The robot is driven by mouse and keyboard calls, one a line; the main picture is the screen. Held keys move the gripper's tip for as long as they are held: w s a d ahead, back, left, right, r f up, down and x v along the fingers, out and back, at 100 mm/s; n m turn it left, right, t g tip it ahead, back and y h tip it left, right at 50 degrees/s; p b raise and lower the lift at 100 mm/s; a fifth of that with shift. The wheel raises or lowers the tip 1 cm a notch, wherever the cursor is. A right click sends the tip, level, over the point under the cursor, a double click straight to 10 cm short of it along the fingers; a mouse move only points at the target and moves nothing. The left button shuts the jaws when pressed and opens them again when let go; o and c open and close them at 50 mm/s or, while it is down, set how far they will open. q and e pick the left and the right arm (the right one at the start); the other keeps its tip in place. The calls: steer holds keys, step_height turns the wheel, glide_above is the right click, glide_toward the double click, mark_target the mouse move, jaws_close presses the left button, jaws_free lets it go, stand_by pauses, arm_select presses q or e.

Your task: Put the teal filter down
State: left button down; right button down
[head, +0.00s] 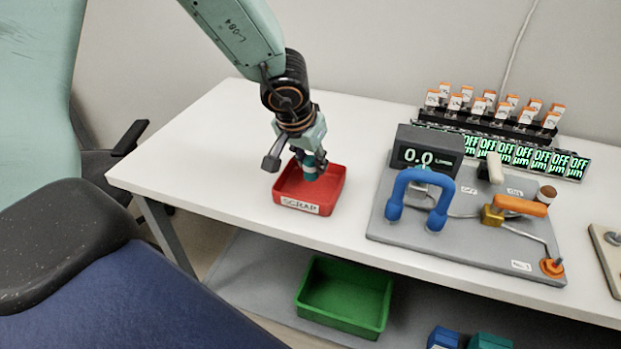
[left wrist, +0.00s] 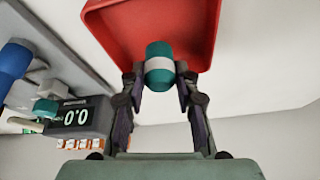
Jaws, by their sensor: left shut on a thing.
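My left gripper (head: 305,160) is shut on the teal filter (head: 311,170) above the red scrap tray (head: 334,200). In the left wrist view the teal filter (left wrist: 159,66), with a white band around its middle, sits between the two fingers of the left gripper (left wrist: 158,80). The red tray (left wrist: 105,30) lies behind the filter in that view. I cannot tell whether the filter touches the tray floor. In the head view the gripper hides part of the filter. My right gripper is not in view.
Right of the tray stands a grey rig (head: 400,232) with a blue handle (head: 401,190), a display reading 0.0 (head: 427,156) and an orange lever (head: 520,205). Small OFF displays (head: 520,155) and orange-capped vials (head: 480,104) line the back. A green bin (head: 345,325) sits below. The table left of the tray is clear.

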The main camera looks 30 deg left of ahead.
mark_target(309, 169)
arm_select(q)
steer(key=shift+a+f+b, duration=0.15)
steer(key=shift+f+b, duration=0.15)
steer(key=shift+f, duration=0.1)
steer(key=f+b, duration=0.2)
steer(key=shift+d+f+b, duration=0.2)
steer(key=shift+f+b, duration=0.15)
steer(key=shift+f, duration=0.05)
steer(key=shift+a, duration=0.15)
steer(key=shift+f, duration=0.1)
steer(key=c, duration=1.4)
jaws_free()
steer(key=o, duration=0.4)
